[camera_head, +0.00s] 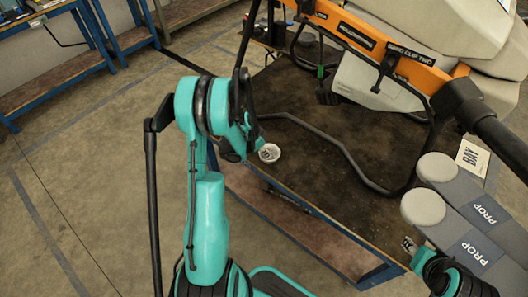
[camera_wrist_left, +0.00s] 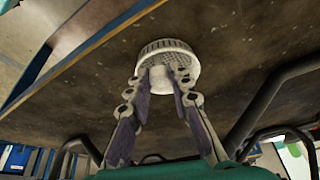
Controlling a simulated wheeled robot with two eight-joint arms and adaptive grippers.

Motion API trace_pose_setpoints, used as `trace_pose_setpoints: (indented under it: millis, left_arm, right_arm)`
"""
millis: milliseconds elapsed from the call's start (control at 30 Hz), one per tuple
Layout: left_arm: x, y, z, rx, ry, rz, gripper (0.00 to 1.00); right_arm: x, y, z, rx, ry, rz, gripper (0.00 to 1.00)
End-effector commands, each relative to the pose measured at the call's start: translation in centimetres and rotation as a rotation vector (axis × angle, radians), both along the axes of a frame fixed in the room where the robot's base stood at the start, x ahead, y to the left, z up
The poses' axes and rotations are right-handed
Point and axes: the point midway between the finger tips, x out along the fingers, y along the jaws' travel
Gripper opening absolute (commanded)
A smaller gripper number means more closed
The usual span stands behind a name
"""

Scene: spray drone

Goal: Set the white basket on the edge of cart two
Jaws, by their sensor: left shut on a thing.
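The white basket (camera_head: 269,152) is small and round, at the near left edge of a dark-topped cart (camera_head: 300,175) with a blue frame. I cannot read a number on this cart. My left gripper (camera_head: 254,146) is at the basket, its fingers mostly hidden by my arm in the head view. In the left wrist view, the basket (camera_wrist_left: 170,56) shows a ribbed rim and a perforated inside. My left gripper (camera_wrist_left: 163,84) has its fingers on the basket's near side. I cannot tell whether the basket touches the cart top. My right gripper (camera_head: 408,245) is at the cart's near right corner, too small to read.
A drone with an orange frame (camera_head: 365,38) and black tubular legs (camera_head: 335,145) stands on the cart. Grey arms marked PROP (camera_head: 480,215) and a white BAY card (camera_head: 472,158) are at the right. Blue-framed benches (camera_head: 50,75) stand at the back left. The floor at left is clear.

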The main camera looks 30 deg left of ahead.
Motion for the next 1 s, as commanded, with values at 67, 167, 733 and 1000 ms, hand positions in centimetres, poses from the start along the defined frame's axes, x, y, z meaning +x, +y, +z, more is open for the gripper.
trace_pose_setpoints:
  millis: [67,167,733,1000]
  left_arm:
    - [0.0,0.0,-0.4,0.000,0.000,0.000,0.00]
    - [0.0,0.0,-0.3,0.000,0.000,0.000,0.41]
    - [-1.1,0.5,3.2,0.000,0.000,0.002,0.41]
    - [-3.2,1.3,8.7,-0.002,0.000,0.001,0.41]
  right_arm:
    - [0.0,0.0,-0.4,0.000,0.000,0.000,0.40]
    - [0.0,0.0,-0.3,0.000,0.000,0.000,0.40]
    - [0.0,0.0,1.5,0.000,0.000,0.000,0.40]
    - [0.0,0.0,3.7,0.000,0.000,0.000,0.40]
